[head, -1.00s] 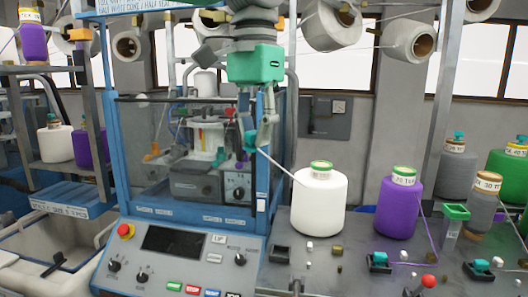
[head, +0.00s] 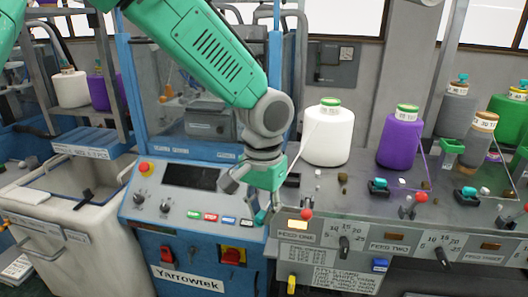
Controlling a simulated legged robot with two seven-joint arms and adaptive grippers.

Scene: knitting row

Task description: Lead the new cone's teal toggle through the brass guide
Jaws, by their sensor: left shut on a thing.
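The new cone seems to be the white cone (head: 328,135) with a green top, upright on the grey deck. A pale strand runs from its top down toward my left gripper. My left gripper (head: 262,214) is shut on the teal toggle (head: 261,217), mostly hidden between the fingers, at the deck's left front corner beside the control panel. A small brass-coloured piece (head: 343,177) stands on the deck in front of the white cone, right of the gripper; I cannot tell whether it is the guide. The toggle is apart from it. My right gripper is not in view.
A purple cone (head: 401,137) stands right of the white one, with grey and green cones beyond. Red-knobbed levers (head: 307,214) stand along the deck's front edge. The blue machine's control panel (head: 190,195) lies to the left. My left arm covers part of the machine's window.

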